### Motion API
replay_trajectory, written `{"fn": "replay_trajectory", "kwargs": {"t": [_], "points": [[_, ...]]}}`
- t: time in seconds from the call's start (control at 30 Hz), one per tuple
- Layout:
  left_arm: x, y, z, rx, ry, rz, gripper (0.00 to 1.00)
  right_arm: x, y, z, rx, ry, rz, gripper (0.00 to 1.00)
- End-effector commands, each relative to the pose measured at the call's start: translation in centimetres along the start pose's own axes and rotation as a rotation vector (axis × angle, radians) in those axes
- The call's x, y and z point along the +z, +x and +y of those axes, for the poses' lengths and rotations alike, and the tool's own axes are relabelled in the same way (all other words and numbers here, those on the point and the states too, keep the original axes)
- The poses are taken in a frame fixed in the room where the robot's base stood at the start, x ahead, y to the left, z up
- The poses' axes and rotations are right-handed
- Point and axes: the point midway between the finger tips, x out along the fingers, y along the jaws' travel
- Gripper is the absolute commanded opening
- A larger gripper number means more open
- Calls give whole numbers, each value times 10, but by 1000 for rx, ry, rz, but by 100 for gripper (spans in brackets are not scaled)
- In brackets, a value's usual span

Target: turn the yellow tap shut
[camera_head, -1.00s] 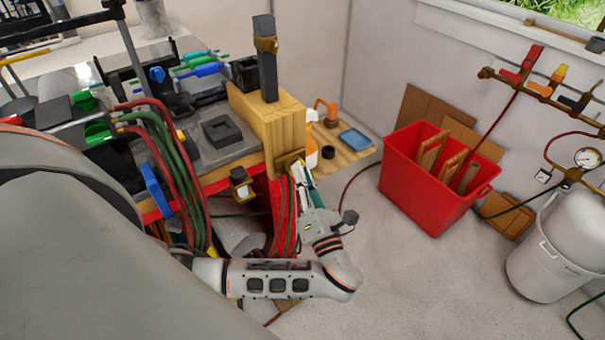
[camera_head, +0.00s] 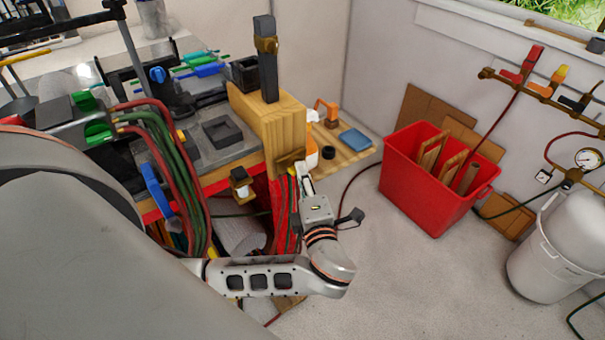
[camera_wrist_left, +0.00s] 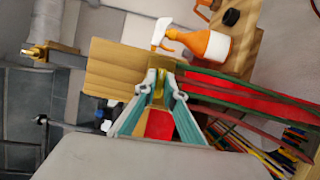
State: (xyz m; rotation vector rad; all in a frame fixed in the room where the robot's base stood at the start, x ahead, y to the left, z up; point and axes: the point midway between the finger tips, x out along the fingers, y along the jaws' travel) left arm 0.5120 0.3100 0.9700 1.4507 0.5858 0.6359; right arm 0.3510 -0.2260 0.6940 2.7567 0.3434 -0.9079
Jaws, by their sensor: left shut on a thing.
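The yellow tap (camera_wrist_left: 157,77) shows in the left wrist view as a small yellow-gold piece between my fingertips, against the wooden block (camera_wrist_left: 112,68). My left gripper (camera_wrist_left: 157,92) is shut on it, with a teal-edged finger on either side. In the head view my left gripper (camera_head: 304,172) reaches up to the brass-coloured fitting (camera_head: 290,158) at the lower front of the wooden block (camera_head: 272,130). The fingers hide most of the tap there, so its handle angle is hard to tell. My right gripper is not in view.
Red and green hoses (camera_head: 283,215) hang right beside my left gripper. An orange and white spray bottle (camera_wrist_left: 205,45) stands close behind. A red bin (camera_head: 425,200) stands on the floor to the right. Wall taps (camera_head: 540,82) are far right. The floor between is clear.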

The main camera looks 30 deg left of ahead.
Motion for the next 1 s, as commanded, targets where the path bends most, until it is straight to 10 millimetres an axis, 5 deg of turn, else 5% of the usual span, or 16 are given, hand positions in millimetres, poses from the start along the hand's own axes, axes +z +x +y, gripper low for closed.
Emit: {"fn": "replay_trajectory", "kwargs": {"t": [0.67,0.73,1.0], "points": [[0,0,0,-22,58,2,0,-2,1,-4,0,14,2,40],[0,0,0,-22,58,2,25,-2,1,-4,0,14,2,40],[0,0,0,-23,56,1,26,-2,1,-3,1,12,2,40]]}}
